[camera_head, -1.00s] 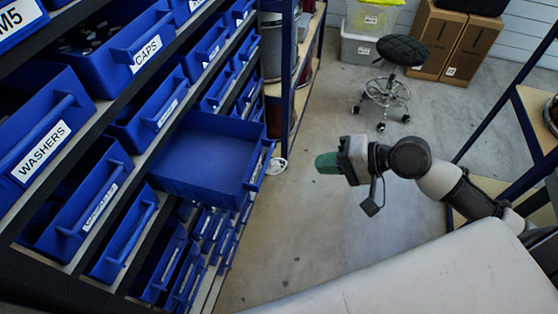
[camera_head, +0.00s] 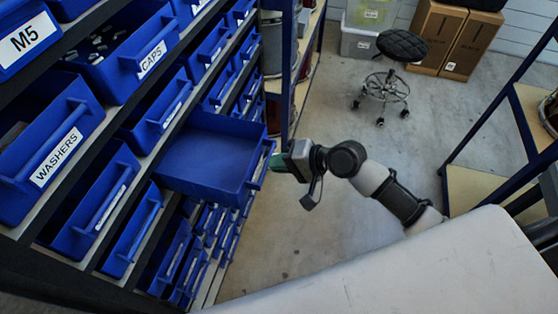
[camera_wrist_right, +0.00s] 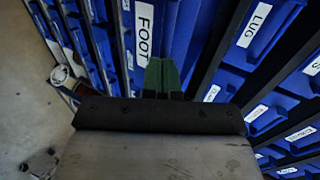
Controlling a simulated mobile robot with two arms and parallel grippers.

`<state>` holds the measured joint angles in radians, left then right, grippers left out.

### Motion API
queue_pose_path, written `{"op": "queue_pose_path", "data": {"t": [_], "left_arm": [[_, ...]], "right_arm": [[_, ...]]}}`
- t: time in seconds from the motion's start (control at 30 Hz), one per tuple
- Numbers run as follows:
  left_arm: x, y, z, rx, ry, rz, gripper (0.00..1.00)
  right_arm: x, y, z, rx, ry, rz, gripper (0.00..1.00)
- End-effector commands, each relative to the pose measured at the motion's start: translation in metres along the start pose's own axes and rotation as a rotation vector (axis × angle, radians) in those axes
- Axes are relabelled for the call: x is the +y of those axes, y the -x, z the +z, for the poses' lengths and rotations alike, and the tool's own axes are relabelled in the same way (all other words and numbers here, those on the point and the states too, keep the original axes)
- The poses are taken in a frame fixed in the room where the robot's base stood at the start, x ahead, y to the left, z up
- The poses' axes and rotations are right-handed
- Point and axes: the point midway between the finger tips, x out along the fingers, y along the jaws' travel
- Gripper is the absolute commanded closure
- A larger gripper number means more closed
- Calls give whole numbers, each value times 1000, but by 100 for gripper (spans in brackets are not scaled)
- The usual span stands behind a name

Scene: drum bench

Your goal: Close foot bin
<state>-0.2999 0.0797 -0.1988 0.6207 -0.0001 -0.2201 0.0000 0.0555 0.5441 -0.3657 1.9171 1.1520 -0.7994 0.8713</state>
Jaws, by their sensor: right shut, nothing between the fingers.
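The foot bin (camera_head: 205,155) is a blue, empty-looking bin pulled out from the rack, past the bins beside it. Its front, with a white FOOT label, shows in the right wrist view (camera_wrist_right: 144,32). My right gripper (camera_head: 276,162) has green fingers and is shut and empty. It is at the right side of the bin's front, pointing at it; I cannot tell whether the fingertips touch it. In the wrist view the green fingers (camera_wrist_right: 163,74) overlap the bin's front just below the label. My left gripper is not in view.
The rack holds rows of other blue bins, including WASHERS (camera_head: 50,150) and CAPS (camera_head: 125,55). A black stool (camera_head: 402,47), cardboard boxes (camera_head: 450,40) and a grey crate (camera_head: 360,42) stand at the back. Open floor (camera_head: 340,240) lies right of the rack.

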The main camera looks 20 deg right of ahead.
Motion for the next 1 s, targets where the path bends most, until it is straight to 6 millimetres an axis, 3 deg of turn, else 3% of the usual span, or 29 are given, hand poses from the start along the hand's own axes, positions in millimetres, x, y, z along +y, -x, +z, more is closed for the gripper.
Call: {"op": "queue_pose_path", "data": {"t": [0.27, 0.53, 0.8, 1.0], "left_arm": [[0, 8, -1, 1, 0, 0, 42], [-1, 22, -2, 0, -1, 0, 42], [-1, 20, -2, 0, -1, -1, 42], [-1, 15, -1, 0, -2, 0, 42]], "right_arm": [[-12, -16, 0, -1, -1, -3, 100], [-45, -76, 1, -3, -1, -6, 100], [-74, -140, 1, -2, 0, -4, 100], [-88, -169, 1, -2, 0, -2, 100]]}}
